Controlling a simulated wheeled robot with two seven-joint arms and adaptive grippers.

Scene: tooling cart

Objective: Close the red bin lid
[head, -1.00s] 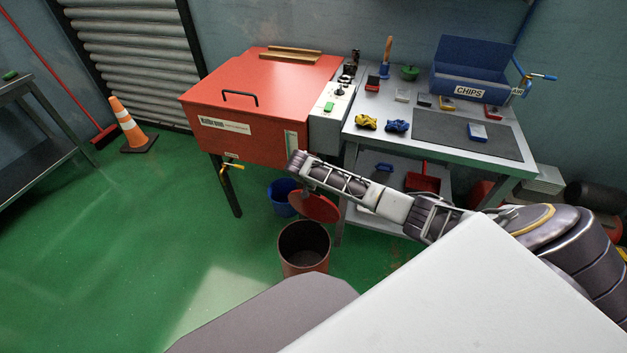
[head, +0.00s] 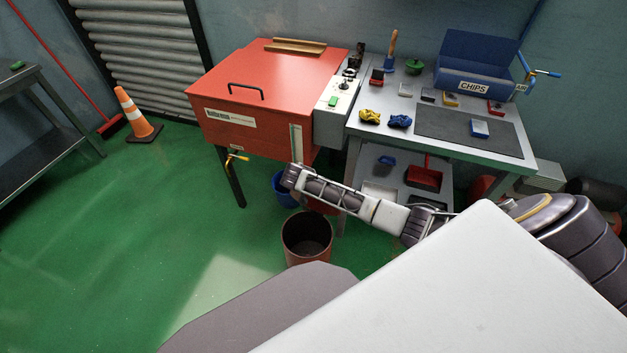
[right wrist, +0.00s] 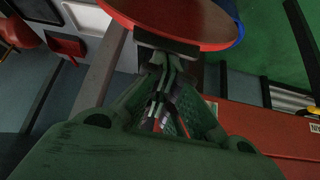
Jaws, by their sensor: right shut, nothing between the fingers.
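The red bin (head: 307,254) stands on the green floor, its mouth open and its inside dark. Its red lid (head: 322,208) is raised at the bin's back, mostly hidden behind my right arm in the head view. The lid's red disc (right wrist: 185,18) fills the top of the right wrist view. My right gripper (head: 289,178) is shut and empty, above the bin's back rim and in front of the lid. In the right wrist view its fingertips (right wrist: 168,45) are at the lid's edge; I cannot tell whether they touch. My left gripper is not in view.
A blue bucket (head: 286,191) stands behind the bin. A red cabinet (head: 262,90) and a grey workbench (head: 455,158) with a lower shelf stand behind my arm. Open green floor lies left of the bin, with an orange cone (head: 134,112) farther off.

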